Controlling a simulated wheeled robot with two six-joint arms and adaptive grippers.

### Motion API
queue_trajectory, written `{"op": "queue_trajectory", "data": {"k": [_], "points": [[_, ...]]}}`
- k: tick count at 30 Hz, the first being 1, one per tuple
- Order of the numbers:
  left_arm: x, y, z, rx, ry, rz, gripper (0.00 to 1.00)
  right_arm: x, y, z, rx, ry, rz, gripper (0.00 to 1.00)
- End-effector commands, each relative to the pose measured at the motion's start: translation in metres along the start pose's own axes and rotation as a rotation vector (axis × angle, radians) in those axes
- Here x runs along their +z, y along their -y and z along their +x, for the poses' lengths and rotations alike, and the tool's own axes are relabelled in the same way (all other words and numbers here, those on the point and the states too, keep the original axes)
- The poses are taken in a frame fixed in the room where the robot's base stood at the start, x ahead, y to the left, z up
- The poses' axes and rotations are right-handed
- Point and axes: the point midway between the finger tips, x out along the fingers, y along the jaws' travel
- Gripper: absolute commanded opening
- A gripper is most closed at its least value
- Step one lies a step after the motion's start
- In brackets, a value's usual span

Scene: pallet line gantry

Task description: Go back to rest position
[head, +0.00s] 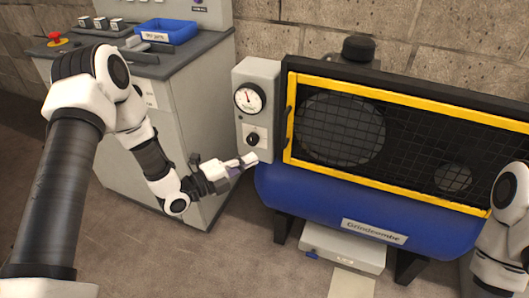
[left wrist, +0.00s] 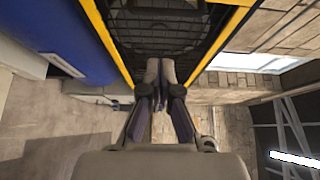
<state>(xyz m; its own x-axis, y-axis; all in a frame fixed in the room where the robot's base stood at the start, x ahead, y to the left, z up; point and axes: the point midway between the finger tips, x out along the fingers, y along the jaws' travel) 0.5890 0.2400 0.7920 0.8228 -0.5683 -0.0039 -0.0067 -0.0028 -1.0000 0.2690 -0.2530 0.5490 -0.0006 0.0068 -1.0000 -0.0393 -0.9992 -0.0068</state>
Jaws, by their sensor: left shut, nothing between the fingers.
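My left gripper (head: 246,161) is shut and empty in the head view. Its fingertips are in front of the grey gauge box, a little below the black knob (head: 253,139); I cannot tell whether they touch the box. In the left wrist view the left gripper (left wrist: 160,100) shows with its fingers together and nothing between them. Part of my right arm shows at the right edge of the head view, but its gripper is out of the picture.
A blue compressor tank (head: 330,205) with a yellow-framed mesh guard (head: 392,98) stands at the right. The gauge box (head: 258,75) is on its left end. A grey control cabinet (head: 200,110) holds a blue tray (head: 166,30) and a red button (head: 55,37). Floor shows between.

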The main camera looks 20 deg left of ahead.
Motion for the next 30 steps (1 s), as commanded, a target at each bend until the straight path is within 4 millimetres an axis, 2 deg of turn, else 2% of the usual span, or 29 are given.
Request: {"op": "queue_trajectory", "data": {"k": [3, 8, 11, 14, 16, 17, 18, 20, 21, 23, 24, 27, 30], "points": [[0.001, 0.001, -0.012, 0.000, 0.001, -0.001, 0.00, 0.000, 0.000, -0.001, 0.000, 0.001, 0.000, 0.40], [-0.001, 0.001, -0.015, 0.001, -0.002, 0.000, 0.00, 0.000, 0.000, -0.002, 0.000, 0.000, 0.000, 0.40], [-0.009, 0.003, -0.015, 0.028, -0.020, -0.008, 0.00, 0.000, 0.000, -0.018, 0.000, 0.001, 0.000, 0.40], [-0.051, -0.003, -0.015, 0.132, -0.081, -0.045, 0.00, 0.000, 0.000, -0.052, 0.000, 0.001, 0.000, 0.40], [-0.084, -0.032, -0.029, 0.320, -0.058, -0.152, 0.00, 0.000, 0.001, -0.073, 0.000, 0.000, 0.000, 0.40], [-0.096, -0.048, -0.039, 0.418, -0.026, -0.237, 0.00, 0.000, 0.001, -0.081, 0.000, -0.001, 0.000, 0.40], [-0.111, -0.068, -0.057, 0.551, 0.039, -0.367, 0.00, 0.000, 0.001, -0.089, 0.000, -0.001, 0.000, 0.40], [-0.130, -0.095, -0.091, 0.739, 0.185, -0.581, 0.00, 0.000, 0.001, -0.098, 0.000, 0.000, 0.000, 0.40], [-0.140, -0.109, -0.116, 0.848, 0.310, -0.723, 0.00, 0.000, 0.001, -0.103, 0.000, 0.000, 0.000, 0.40], [-0.152, -0.125, -0.156, 0.974, 0.538, -0.929, 0.00, 0.000, 0.001, -0.107, 0.000, 0.000, 0.000, 0.40], [-0.158, -0.133, -0.183, 1.029, 0.713, -1.060, 0.00, 0.000, 0.001, -0.108, 0.000, 0.000, 0.000, 0.40], [-0.165, -0.142, -0.237, 1.034, 1.175, -1.350, 0.00, 0.000, 0.001, -0.103, 0.000, 0.001, 0.000, 0.40], [-0.168, -0.142, -0.266, 0.931, 1.512, -1.547, 0.00, 0.000, 0.001, -0.103, 0.000, 0.001, 0.000, 0.40]]}}
